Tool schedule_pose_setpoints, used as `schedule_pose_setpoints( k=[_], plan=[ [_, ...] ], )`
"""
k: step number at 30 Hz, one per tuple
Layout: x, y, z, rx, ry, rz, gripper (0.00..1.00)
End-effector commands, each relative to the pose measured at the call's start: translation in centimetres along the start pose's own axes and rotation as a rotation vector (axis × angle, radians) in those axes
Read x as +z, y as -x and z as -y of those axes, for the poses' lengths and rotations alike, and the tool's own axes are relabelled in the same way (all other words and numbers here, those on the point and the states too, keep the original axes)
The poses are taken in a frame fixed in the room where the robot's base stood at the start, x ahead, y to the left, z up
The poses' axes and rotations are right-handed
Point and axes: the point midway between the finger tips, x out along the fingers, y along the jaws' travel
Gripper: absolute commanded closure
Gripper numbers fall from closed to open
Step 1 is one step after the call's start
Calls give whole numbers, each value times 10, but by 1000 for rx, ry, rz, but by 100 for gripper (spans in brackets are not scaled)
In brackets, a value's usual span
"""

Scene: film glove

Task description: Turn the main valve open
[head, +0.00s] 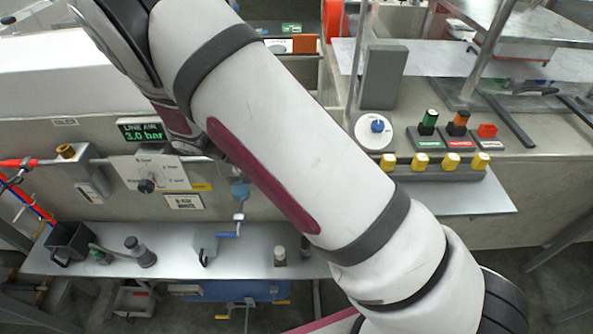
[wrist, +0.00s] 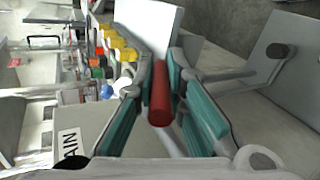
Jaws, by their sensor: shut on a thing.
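In the wrist view, my gripper (wrist: 160,72), with its teal-lined fingers, is around a red handle grip (wrist: 160,104) and shut on it. A pale rod seems to run on from the grip's lower end. A white label (wrist: 70,145) ending in "AIN" is on the grey surface beside my gripper, so the grip appears to be the main valve's handle. The valve's body and how far it is turned cannot be made out. In the head view, my arm crosses the middle, and my gripper and the red grip are hidden.
A display (head: 142,131) reads "LINE AIR 3.0 bar" above a selector knob (head: 147,185). A low grey shelf (head: 180,265) holds small fixtures. At right are a white dial (head: 374,132), coloured buttons and several yellow blocks. In the wrist view, grey brackets (wrist: 275,65) stand right of my gripper.

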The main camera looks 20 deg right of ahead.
Motion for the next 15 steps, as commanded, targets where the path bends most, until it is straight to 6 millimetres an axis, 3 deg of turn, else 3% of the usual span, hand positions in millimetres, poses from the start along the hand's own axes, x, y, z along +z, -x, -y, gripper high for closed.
schedule_pose_setpoints(
  k=[10, 11, 13, 15],
  plan=[
    [0, 1, 3, -4, 2, -3, 100],
    [0, 1, 3, -5, 3, -3, 84],
    [0, 1, 3, -5, 3, -3, 68],
    [0, 1, 3, -5, 3, -3, 67]
  ],
)
